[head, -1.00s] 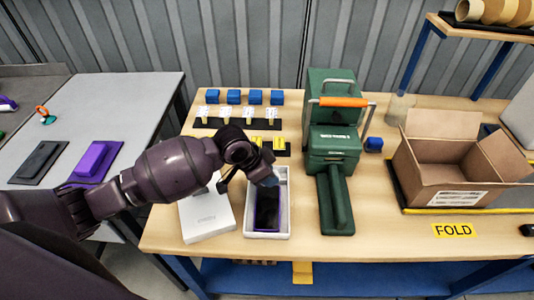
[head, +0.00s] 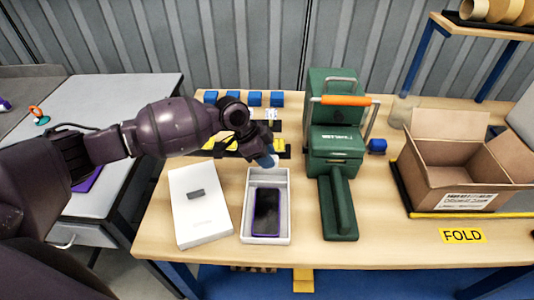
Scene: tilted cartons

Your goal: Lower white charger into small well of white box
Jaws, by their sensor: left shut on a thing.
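The white box (head: 284,236) stands open on the wooden table. A dark phone with a purple edge (head: 266,211) lies in its large well. The small well at the box's far end is partly hidden and hard to make out. My left gripper (head: 265,160) is above the far end of the box, apart from the phone. It is shut on a small pale thing, likely the white charger, mostly hidden by the fingers. My right gripper is not in view.
A white lid (head: 203,220) with a small dark grey mark or piece lies left of the box. A green press (head: 337,160) stands close on the right. Blue blocks (head: 277,99) line the back. An open carton (head: 465,165) is at the right.

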